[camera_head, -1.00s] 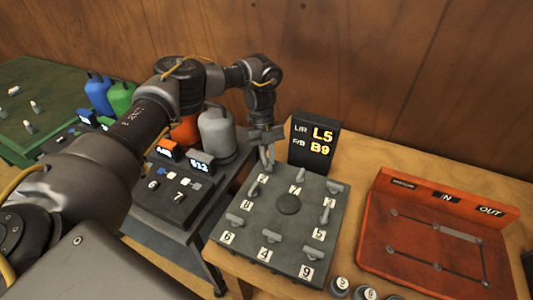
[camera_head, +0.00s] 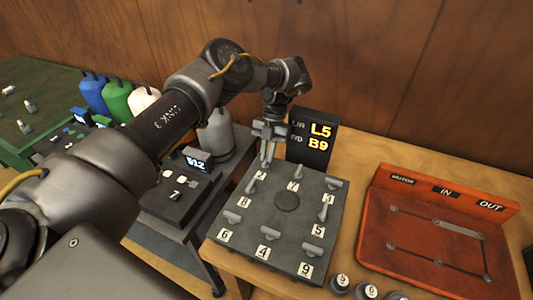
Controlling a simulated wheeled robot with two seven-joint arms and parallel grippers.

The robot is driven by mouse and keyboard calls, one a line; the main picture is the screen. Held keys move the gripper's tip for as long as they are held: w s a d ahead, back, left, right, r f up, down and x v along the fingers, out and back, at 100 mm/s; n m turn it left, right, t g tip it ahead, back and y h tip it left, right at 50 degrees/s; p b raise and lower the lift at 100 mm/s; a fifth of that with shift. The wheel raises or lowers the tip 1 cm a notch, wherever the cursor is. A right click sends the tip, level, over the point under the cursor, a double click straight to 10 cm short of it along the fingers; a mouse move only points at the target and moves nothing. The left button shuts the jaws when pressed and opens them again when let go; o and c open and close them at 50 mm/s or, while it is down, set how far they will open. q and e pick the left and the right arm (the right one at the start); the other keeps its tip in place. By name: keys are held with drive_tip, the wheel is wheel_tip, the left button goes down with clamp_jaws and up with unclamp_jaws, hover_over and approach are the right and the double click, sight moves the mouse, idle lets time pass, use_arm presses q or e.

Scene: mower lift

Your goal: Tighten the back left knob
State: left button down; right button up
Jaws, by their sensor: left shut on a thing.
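My left gripper (camera_head: 266,163) reaches down at the plate's back left corner and is shut on the back left knob (camera_head: 261,175). Its fingers partly hide that knob. The back middle knob (camera_head: 297,173) and back right knob (camera_head: 333,184) stand free to the right. A black display (camera_head: 312,140) behind the plate reads L5 and B9. My right gripper is not in view.
A red-orange panel (camera_head: 383,215) marked IN and OUT stands at the right. Several small round numbered pieces (camera_head: 340,282) sit at the table's front edge. A grey jug (camera_head: 216,134) stands left of the gripper. Bare table lies between plate and panel.

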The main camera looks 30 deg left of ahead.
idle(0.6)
use_arm(q)
drive_tip(key=c, duration=1.5)
unclamp_jaws()
drive_tip(key=shift+o, duration=0.2)
